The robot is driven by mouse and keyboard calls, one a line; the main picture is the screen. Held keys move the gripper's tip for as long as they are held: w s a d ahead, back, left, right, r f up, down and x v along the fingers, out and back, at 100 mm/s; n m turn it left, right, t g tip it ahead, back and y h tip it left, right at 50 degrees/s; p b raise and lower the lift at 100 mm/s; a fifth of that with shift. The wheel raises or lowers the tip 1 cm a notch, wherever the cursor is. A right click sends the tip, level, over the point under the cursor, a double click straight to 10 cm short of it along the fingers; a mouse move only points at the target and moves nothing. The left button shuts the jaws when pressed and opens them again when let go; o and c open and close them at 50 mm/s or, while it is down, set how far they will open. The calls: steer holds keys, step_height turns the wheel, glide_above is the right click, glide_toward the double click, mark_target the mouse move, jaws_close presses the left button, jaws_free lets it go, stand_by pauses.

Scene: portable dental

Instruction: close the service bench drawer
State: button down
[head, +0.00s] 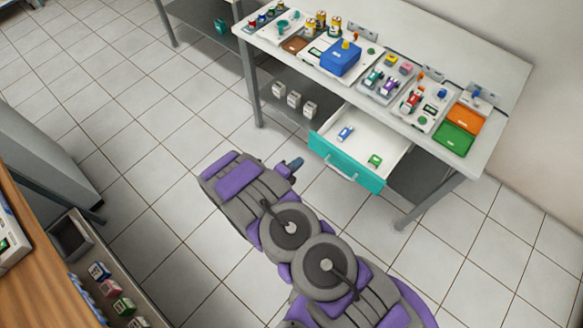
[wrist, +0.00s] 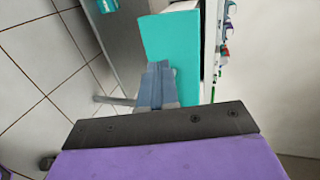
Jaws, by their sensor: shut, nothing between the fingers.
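The service bench drawer (head: 395,135) stands pulled out below the bench top, with a teal front (head: 357,172) and a pale handle (head: 341,173). A small blue-and-white item (head: 345,133) and a green item (head: 375,160) lie inside it. In the wrist view the teal front (wrist: 170,38) is just beyond my fingertips. My gripper (head: 297,163) is shut and empty, just left of the drawer front in the head view; it also shows in the wrist view (wrist: 158,68). Whether it touches the front cannot be told.
The service bench (head: 480,160) carries trays, a blue box (head: 341,58) and several small parts. White boxes (head: 294,99) stand on its lower shelf. A wooden-topped counter (head: 35,270) with an open drawer of small boxes is at lower left. Tiled floor between is clear.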

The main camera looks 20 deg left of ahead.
mark_target(315, 146)
steer(key=b+x, duration=0.1)
steer(key=x, duration=0.6)
steer(key=shift+w+a+r+b, duration=0.2)
steer(key=shift+w+b, duration=0.05)
steer(key=shift+b, duration=0.1)
steer(key=shift+w+d+r, duration=0.1)
steer(key=shift+w+d, duration=0.25)
steer(key=shift+w, duration=0.25)
steer(key=shift+a, duration=0.15)
steer(key=shift+w, duration=0.1)
